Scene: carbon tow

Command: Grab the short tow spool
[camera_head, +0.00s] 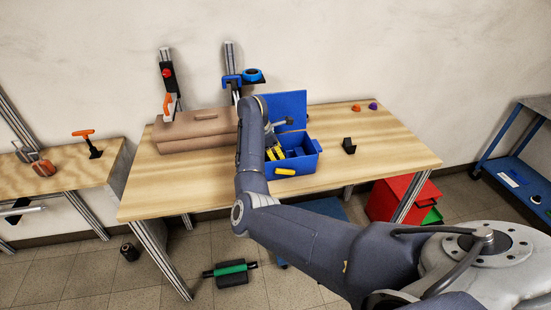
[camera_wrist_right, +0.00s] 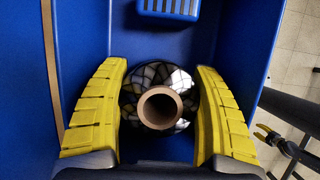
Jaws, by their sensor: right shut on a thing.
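The short tow spool (camera_wrist_right: 158,108) shows in the right wrist view as a round black-and-white patterned body with a brown tube core, seen end-on. It is inside a blue toolbox (camera_head: 294,165). My right gripper (camera_wrist_right: 160,105) has its yellow fingers on both sides of the spool and is shut on it. In the head view my right gripper (camera_head: 276,150) reaches down into the open toolbox, and I cannot make out the spool there.
The toolbox stands on a wooden table (camera_head: 390,150) with its lid (camera_head: 288,108) raised. A brown case (camera_head: 195,130) is left of it. A small black object (camera_head: 349,146) lies to the right. A blue part (camera_wrist_right: 168,9) is inside the box near the spool.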

